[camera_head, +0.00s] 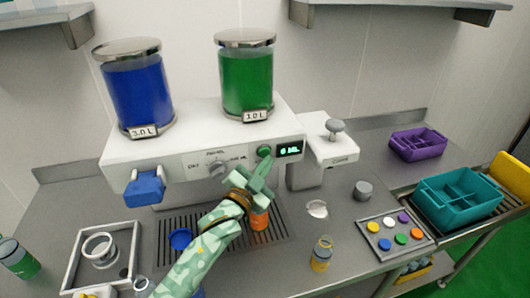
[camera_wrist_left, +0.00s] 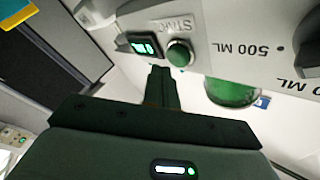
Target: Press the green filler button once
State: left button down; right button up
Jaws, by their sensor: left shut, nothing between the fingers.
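The green filler button (camera_head: 264,151) is a round knob on the white filler's front panel, just left of a small lit display (camera_head: 289,149). In the left wrist view, which is upside down, the green button (camera_wrist_left: 180,53) carries the label START, with the display (camera_wrist_left: 143,46) beside it. My left gripper (camera_head: 266,171) is shut and empty, its fingertips just below and in front of the button in the head view. The fingertips (camera_wrist_left: 161,72) also show close to the button in the wrist view; I cannot tell whether they touch it. My right gripper is out of view.
An orange-labelled bottle (camera_head: 259,219) stands on the drip grate (camera_head: 276,232) below my gripper. A dial (camera_head: 216,168) is left of the button. A blue tank (camera_head: 138,90) and a green tank (camera_head: 246,80) stand on top. A capping unit (camera_head: 322,150) is at right.

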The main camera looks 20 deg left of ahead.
pick_arm(q)
jog(key=s+d, duration=0.1)
jog(key=s+d+p, duration=0.1)
jog(key=s, duration=0.2)
jog(key=shift+s+d, duration=0.1)
jog(key=shift+d, duration=0.3)
jog(key=shift+f, duration=0.1)
dwell(0.8)
